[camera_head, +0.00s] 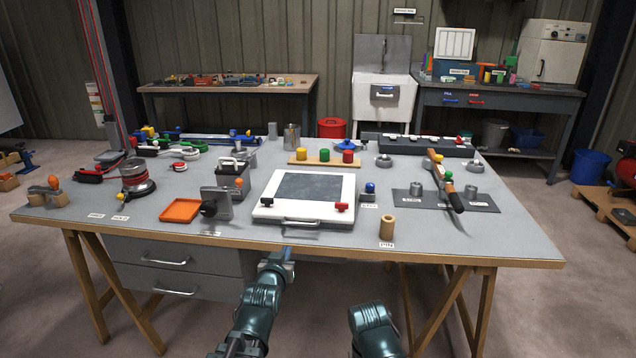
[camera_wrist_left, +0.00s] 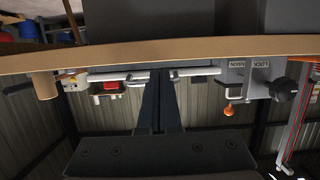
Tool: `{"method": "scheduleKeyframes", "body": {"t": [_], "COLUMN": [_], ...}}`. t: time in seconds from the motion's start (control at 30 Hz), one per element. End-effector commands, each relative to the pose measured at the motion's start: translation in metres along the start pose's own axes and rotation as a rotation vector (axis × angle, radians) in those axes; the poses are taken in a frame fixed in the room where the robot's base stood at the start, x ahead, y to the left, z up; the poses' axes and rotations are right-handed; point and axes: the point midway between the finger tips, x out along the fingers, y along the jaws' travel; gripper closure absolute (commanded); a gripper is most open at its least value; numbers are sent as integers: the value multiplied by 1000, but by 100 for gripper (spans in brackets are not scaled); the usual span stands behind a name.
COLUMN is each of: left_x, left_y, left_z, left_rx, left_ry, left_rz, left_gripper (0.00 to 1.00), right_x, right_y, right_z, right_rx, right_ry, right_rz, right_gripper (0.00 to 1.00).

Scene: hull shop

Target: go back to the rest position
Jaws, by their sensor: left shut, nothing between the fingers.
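My left gripper (camera_head: 281,258) is at the front edge of the grey-topped workbench (camera_head: 340,243), just in front of the white-framed dark panel (camera_head: 311,190) and its handle. In the left wrist view its two dark fingers (camera_wrist_left: 161,100) lie close together, shut with nothing between them. In that view the bench's wooden edge (camera_wrist_left: 150,50) runs across above the fingers. My right arm shows only as a dark link at the bottom of the head view; its gripper is out of sight.
An orange tray (camera_head: 181,210), a wooden cylinder (camera_head: 387,228) and a grey mat (camera_head: 450,200) with metal parts stand near the bench front. Drawers (camera_head: 170,265) with handles hang beneath at left. Open floor (camera_head: 560,300) lies at right.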

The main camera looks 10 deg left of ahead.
Motion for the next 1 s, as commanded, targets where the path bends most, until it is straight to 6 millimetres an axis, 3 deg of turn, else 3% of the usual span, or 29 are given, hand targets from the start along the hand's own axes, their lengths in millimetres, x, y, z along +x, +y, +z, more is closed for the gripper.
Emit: {"method": "scheduleKeyframes", "body": {"t": [0.03, 0.1, 0.27, 0.5, 0.6, 0.73, 0.83, 1.0], "left_x": [-10, -22, -65, -160, -196, -230, -243, -249], "left_y": [16, 35, 72, 104, 108, 110, 111, 110], "left_z": [-12, -6, 10, 16, 13, 8, 7, 8], "left_rx": [15, 41, 115, 251, 302, 349, 369, 377], "left_ry": [-83, -218, -534, -979, -1123, -1251, -1305, -1331], "left_rz": [21, 45, 90, 122, 122, 117, 114, 111], "left_gripper": [100, 100, 100, 100, 100, 100, 100, 100], "right_x": [-32, -57, -109, -179, -199, -215, -220, -220], "right_y": [3, 6, 10, 17, 19, 21, 21, 21], "right_z": [2, 3, 6, 11, 12, 13, 13, 13], "right_rx": [0, 0, 0, 1, 1, 1, 1, 1], "right_ry": [0, 0, 0, 0, 0, 0, 0, 0], "right_rz": [0, 0, 0, 0, 0, 0, 0, 0], "right_gripper": [50, 50, 50, 50, 50, 50, 50, 50]}}
